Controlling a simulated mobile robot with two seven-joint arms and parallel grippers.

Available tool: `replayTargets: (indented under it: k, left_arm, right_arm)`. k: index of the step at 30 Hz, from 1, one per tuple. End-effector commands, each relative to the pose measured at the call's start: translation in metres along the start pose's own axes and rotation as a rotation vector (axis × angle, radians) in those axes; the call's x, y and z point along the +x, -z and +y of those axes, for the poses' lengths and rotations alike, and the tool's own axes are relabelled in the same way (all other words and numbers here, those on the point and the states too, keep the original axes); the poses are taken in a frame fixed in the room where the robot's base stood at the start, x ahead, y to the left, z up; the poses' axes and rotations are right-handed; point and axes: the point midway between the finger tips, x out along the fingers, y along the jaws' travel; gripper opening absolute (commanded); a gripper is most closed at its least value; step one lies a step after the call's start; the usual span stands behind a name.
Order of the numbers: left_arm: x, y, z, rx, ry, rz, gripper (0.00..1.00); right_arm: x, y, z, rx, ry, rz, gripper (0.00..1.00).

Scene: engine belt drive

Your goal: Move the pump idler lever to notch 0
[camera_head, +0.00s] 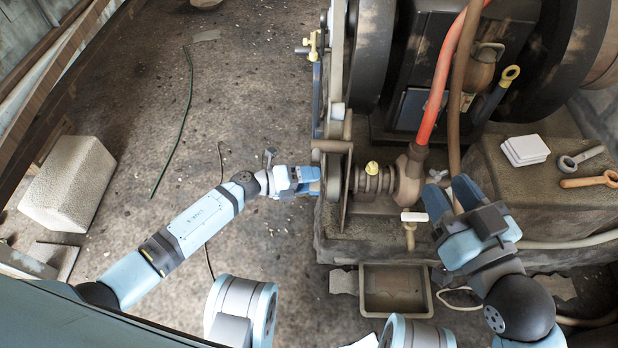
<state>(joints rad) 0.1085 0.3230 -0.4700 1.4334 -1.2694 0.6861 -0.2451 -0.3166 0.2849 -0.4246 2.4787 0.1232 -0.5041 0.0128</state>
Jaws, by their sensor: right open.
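The pump (375,180) with its ribbed shaft and yellow cap sits low on the engine's front side. Its pulley (334,175) is at the pump's left end. I cannot tell for sure which part is the pump idler lever, and no notch numbers are readable. My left gripper (312,179) is at the left side of the pulley, its fingers seen side-on; whether it holds anything there is hidden. My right gripper (450,193) is open and empty, right of the pump, below the red hose.
A yellow-topped blue lever (312,50) stands at the upper left of the engine. A white-handled valve (413,216) is near my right gripper. A red hose (446,75) runs down to the pump. A metal tray (397,290) lies below.

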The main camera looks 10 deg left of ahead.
Motion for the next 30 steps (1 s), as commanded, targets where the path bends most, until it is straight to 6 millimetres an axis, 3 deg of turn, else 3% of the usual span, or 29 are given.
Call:
replayTargets:
  k: [8,21,30]
  left_arm:
    - [-0.013,0.0,-0.002,0.0,-0.001,0.0,0.59]
    - [-0.107,0.0,-0.002,-0.002,-0.003,0.001,0.59]
    - [-0.137,0.0,-0.001,0.0,0.0,0.001,0.59]
  right_arm:
    - [0.0,0.005,-0.001,0.011,0.003,-0.005,0.43]
    - [-0.009,0.001,-0.017,0.193,0.006,-0.103,0.43]
    - [-0.011,0.003,-0.019,0.212,-0.005,-0.088,0.43]
